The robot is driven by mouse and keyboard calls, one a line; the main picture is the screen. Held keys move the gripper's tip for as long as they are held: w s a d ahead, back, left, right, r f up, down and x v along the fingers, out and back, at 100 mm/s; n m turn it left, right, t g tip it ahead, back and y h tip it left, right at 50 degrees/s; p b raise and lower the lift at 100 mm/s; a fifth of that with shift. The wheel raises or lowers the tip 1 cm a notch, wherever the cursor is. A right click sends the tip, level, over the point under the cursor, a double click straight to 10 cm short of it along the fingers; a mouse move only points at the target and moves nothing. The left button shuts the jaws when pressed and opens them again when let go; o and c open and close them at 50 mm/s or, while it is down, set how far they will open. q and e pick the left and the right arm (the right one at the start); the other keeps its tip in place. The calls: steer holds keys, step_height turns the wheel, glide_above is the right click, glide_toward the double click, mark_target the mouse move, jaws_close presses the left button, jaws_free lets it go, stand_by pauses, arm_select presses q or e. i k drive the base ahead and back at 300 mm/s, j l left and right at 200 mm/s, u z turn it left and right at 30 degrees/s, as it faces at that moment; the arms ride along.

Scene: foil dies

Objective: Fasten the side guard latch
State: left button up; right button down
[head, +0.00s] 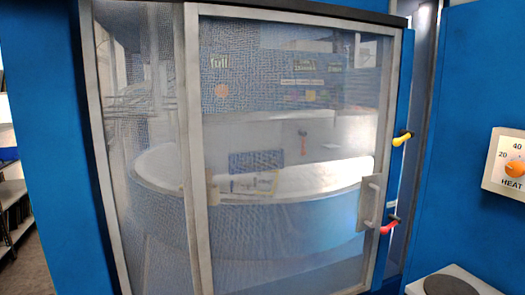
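The side guard (283,215) is a large see-through mesh-like panel in a pale metal frame, filling the middle of the head view. A pale handle (372,200) is on a plate at its lower right. A yellow-handled lever (402,139) sits at the right edge of the guard, on the blue upright. A red-handled lever (389,227) sits lower on the same edge, beside the handle. I cannot tell which lever is the latch, or whether either is fastened. Neither of my grippers is in view.
A heat dial (517,166) with an orange knob is on the blue wall at right. A pale top with a dark disc (449,287) juts out at lower right. Behind the guard is a large rounded drum (160,200). Shelving (12,205) stands at far left.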

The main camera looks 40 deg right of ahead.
mark_target(406, 133)
steer(key=z, duration=2.1)
